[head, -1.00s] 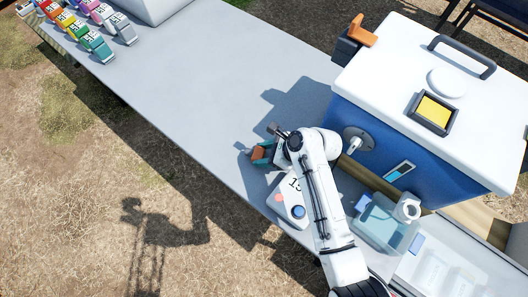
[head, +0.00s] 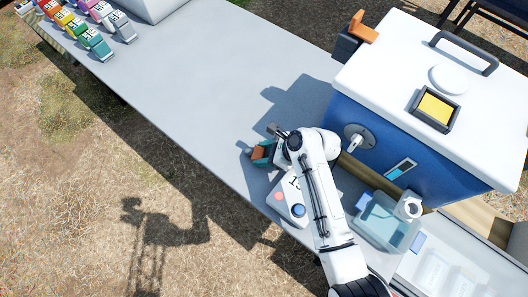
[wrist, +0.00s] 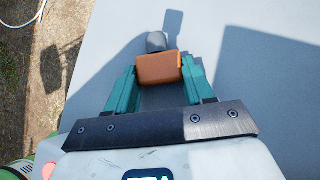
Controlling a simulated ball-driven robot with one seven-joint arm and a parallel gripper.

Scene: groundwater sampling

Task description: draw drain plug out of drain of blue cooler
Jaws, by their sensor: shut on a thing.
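The blue cooler (head: 365,113) with a white lid stands at the right of the table in the head view. Its drain (head: 358,137) is a round grey fitting with a short pale stub on the blue side wall. My gripper (head: 262,152) is over the table, to the left of the cooler and apart from the drain. In the wrist view its teal fingers are shut on an orange block with a grey rounded end, which looks like the drain plug (wrist: 159,68). The arm hides part of the gripper in the head view.
A white device (head: 290,205) with a blue and a red button lies under my arm. A clear bluish tub (head: 380,238) stands below the cooler. Several coloured items (head: 97,45) lie at the top left. The table's middle (head: 200,85) is clear; its front edge is close to my gripper.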

